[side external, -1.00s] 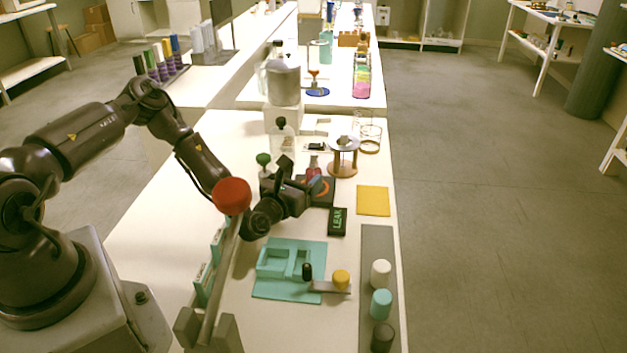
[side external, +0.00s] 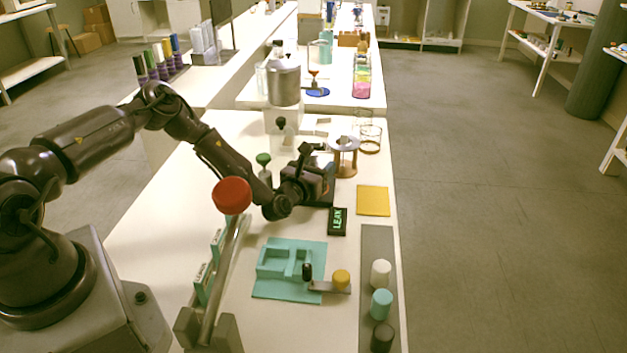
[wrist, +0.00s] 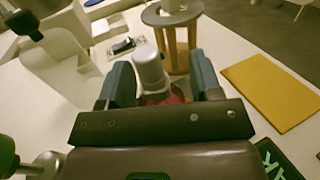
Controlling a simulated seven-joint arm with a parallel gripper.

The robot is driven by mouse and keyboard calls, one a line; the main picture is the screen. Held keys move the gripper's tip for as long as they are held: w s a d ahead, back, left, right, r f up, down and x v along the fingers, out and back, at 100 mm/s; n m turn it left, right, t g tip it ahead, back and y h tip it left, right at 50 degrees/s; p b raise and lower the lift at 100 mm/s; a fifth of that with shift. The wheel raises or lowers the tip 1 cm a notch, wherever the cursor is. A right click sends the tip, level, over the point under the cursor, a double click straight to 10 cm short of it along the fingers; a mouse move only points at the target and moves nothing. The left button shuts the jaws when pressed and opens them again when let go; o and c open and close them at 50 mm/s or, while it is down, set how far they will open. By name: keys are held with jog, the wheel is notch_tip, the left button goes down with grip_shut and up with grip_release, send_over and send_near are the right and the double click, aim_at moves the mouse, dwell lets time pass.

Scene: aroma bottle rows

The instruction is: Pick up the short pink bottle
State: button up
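The short pink bottle has a pale grey cap and a pink-red body. In the wrist view the bottle (wrist: 152,74) stands between my two fingers, its lower body partly hidden behind the gripper's front edge. My gripper (wrist: 162,68) is open, with a blue-grey finger on each side of the bottle; a small gap shows on the right, and contact on the left is unclear. In the side view my gripper (side external: 318,170) is low over the bench and hides the bottle.
A round-topped wooden stand (side external: 343,150) is just beyond the gripper. A clear bottle with a black stopper (side external: 281,130) and a green-knobbed item (side external: 264,162) stand to the left. A yellow mat (side external: 373,200) and the LEAK sign (side external: 337,221) lie to the right and nearer.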

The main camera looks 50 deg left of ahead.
jog(key=c, duration=0.7)
jog(key=shift+c, duration=0.3)
jog(key=shift+r, duration=0.1)
